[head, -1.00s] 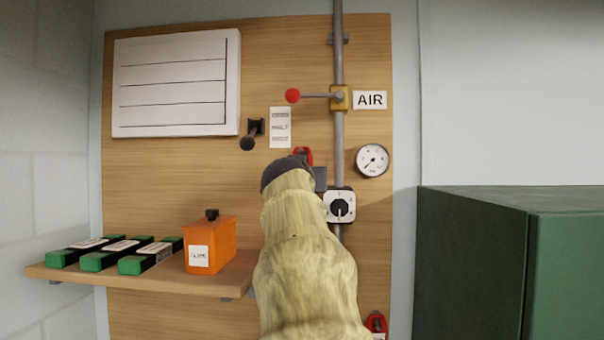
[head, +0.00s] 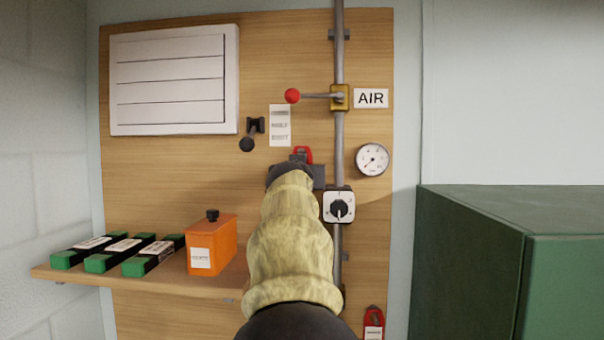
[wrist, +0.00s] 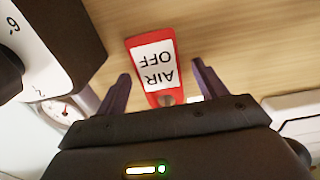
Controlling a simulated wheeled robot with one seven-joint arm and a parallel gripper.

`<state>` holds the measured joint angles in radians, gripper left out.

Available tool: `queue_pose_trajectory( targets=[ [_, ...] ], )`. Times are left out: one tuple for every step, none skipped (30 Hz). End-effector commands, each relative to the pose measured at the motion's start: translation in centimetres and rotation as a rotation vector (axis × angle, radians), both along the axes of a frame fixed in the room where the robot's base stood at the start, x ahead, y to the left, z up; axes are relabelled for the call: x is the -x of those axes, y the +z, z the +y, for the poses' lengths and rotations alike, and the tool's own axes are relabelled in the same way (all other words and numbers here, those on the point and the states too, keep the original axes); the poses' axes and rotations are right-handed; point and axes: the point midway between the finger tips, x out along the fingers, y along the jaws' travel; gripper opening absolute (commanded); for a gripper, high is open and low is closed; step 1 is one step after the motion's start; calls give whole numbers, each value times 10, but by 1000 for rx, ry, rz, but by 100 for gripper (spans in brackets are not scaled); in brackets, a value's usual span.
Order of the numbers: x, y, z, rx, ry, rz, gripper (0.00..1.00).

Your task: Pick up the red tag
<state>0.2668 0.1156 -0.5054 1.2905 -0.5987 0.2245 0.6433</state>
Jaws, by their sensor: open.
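A red tag (wrist: 152,66) with a white label reading AIR OFF shows in the wrist view, upside down, against the wooden board. My gripper (wrist: 161,72) is open, with one dark finger on each side of the tag and gaps between them. A hole shows at the tag's end nearest the gripper body. In the head view, a red piece (head: 302,153) shows just above the dark end of my arm, which hides what is below it. Another red tag with a white label (head: 374,322) hangs low on the board.
The rotary switch (head: 339,207), pipe (head: 338,60) and gauge (head: 372,159) are close right of my arm. A black lever (head: 248,142) is up left. A shelf (head: 150,282) holds an orange box (head: 211,245) and green-black blocks. A green cabinet (head: 470,265) stands right.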

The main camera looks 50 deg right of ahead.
Motion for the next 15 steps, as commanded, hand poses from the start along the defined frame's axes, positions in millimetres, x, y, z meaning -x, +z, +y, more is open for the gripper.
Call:
queue_pose_trajectory(
  targets=[
    [0,0,0,0,0,0,71],
    [0,0,0,0,0,0,71],
    [0,0,0,0,0,0,71],
    [0,0,0,0,0,0,69],
    [0,0,0,0,0,0,63],
    [0,0,0,0,0,0,55],
    [0,0,0,0,0,0,49],
    [0,0,0,0,0,0,43],
    [0,0,0,0,0,0,36],
    [0,0,0,0,0,0,30],
    [0,0,0,0,0,0,24],
    [0,0,0,0,0,0,23],
    [0,0,0,0,0,0,23],
    [0,0,0,0,0,0,23],
    [0,0,0,0,0,0,23]
  ],
)
